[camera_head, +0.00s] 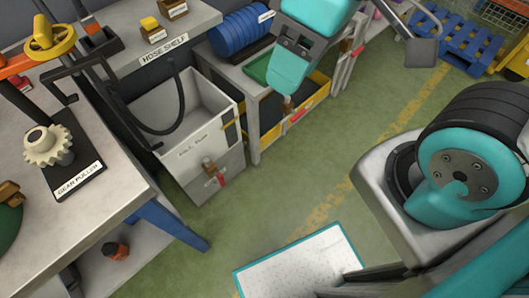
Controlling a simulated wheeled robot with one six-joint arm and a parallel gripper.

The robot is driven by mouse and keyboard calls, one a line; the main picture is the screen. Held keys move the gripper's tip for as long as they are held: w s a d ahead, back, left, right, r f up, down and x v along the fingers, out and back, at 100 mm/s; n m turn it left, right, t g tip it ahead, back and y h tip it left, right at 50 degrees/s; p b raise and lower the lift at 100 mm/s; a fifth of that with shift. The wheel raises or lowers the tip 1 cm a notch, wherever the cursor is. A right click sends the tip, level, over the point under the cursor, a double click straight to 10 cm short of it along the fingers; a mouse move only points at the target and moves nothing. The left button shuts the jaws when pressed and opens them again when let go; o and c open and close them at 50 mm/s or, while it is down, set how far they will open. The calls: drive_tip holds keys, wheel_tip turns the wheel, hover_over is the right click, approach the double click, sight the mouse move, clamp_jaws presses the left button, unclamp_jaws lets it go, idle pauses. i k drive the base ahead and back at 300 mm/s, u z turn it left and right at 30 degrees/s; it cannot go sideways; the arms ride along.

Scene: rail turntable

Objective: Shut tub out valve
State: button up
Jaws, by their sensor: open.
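The pale grey tub (190,97) stands open on the floor beneath the hose shelf, with a dark hose dipping into it. On its lower front is a small brown valve (208,164) with a red tag (221,180). The label near this valve is too small to read surely. The valve's exact handle angle is unclear. My gripper (290,80), at the teal end of my arm, is at the top middle, right of and apart from the tub. It is open with nothing seen in it. Its fingertips do not show clearly.
A bench with a gear puller (66,165) and yellow handwheel (47,38) is at left. A low cart (259,135) with yellow rails stands right of the tub. A white speckled panel (302,268) is at the bottom. The green floor (265,195) before the tub is clear.

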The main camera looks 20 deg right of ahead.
sight(220, 180)
drive_tip(key=z, duration=1)
drive_tip(key=k, duration=0.9)
drive_tip(key=u, duration=1.1)
